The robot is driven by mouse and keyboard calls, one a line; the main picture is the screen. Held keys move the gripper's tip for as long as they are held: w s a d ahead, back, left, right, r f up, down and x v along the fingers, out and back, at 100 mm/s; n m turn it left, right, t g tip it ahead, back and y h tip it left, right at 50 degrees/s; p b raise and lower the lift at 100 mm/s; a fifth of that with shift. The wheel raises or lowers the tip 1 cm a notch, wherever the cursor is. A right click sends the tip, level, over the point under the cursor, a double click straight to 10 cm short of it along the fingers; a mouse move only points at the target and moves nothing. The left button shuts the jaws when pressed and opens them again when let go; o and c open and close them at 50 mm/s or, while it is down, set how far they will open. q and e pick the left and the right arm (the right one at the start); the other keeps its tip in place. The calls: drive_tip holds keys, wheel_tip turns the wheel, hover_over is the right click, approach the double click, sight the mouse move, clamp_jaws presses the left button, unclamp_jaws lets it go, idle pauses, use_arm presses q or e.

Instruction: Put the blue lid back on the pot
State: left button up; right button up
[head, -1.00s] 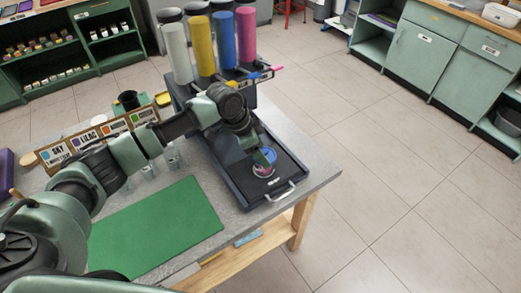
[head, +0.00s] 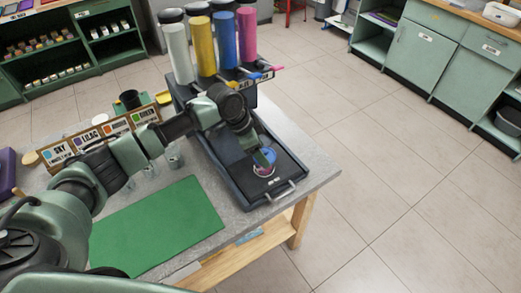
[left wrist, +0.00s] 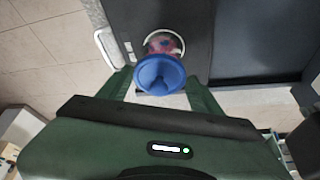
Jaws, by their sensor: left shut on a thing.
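A small pot (head: 264,172) with a pale rim and pink inside stands on the dark tray. It also shows in the left wrist view (left wrist: 163,42). My left gripper (left wrist: 160,86) is shut on the blue lid (left wrist: 160,72), which sits between its two fingers. In the head view the lid (head: 268,155) is partly hidden by a finger. The lid overlaps the near part of the pot in the left wrist view. I cannot tell whether lid and pot touch. My right gripper is not in view.
The dark tray (head: 288,171) with a metal handle lies at the table's right end. A dispenser with several coloured tubes (head: 226,40) stands behind it. A green mat (head: 155,225) and a row of labelled cards (head: 90,138) are to the left. The tray's front is clear.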

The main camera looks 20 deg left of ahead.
use_arm(q)
drive_tip(key=shift+r+p, duration=0.1)
drive_tip(key=shift+p, duration=0.25)
drive_tip(key=shift+f, duration=0.25)
idle(1.0)
drive_tip(key=shift+p, duration=0.5)
idle(0.6)
drive_tip(key=o, duration=1.6)
drive_tip(key=shift+r+p, duration=3.5)
drive_tip(key=shift+r, duration=0.05)
